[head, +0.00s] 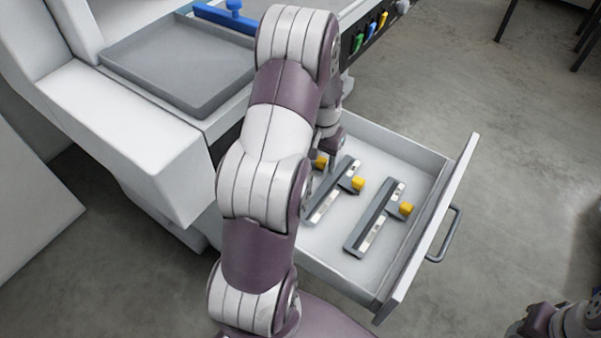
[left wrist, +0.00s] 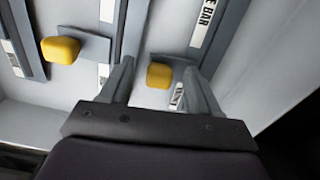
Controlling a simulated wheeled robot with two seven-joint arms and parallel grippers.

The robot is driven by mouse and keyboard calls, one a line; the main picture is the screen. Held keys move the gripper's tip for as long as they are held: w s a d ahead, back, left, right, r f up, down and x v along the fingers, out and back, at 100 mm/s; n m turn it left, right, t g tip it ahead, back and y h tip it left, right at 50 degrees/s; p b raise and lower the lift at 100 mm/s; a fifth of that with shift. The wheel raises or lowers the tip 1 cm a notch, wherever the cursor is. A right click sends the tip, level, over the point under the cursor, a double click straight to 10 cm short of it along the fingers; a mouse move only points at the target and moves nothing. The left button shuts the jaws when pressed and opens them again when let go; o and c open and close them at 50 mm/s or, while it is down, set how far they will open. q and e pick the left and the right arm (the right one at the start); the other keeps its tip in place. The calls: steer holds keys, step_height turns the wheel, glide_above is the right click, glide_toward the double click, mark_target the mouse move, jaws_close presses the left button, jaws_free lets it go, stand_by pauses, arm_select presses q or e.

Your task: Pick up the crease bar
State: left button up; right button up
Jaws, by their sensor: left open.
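A grey bar with a white label ending in "E BAR" (left wrist: 205,22) lies in the open drawer; the start of its label is cut off, so I cannot fully read it as the crease bar. In the left wrist view a yellow knob (left wrist: 158,76) on a grey tab shows between the fingers of my left gripper (left wrist: 158,68), which is open. In the head view the gripper (head: 326,160) is low in the drawer, mostly hidden by my arm, beside a partly hidden yellow knob (head: 320,161). Part of my right arm shows at the lower right; its jaws are unclear.
Two similar bars with yellow knobs, a middle one (head: 323,205) and a right one (head: 367,229), lie in the drawer (head: 431,237). Its front panel and handle (head: 447,238) stand at the right. A grey tray (head: 180,68) is on the machine. Floor right of the drawer is clear.

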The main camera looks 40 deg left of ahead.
arm_select(q)
steer(key=shift+r, duration=0.1)
steer(key=shift+c, duration=0.3)
jaws_close()
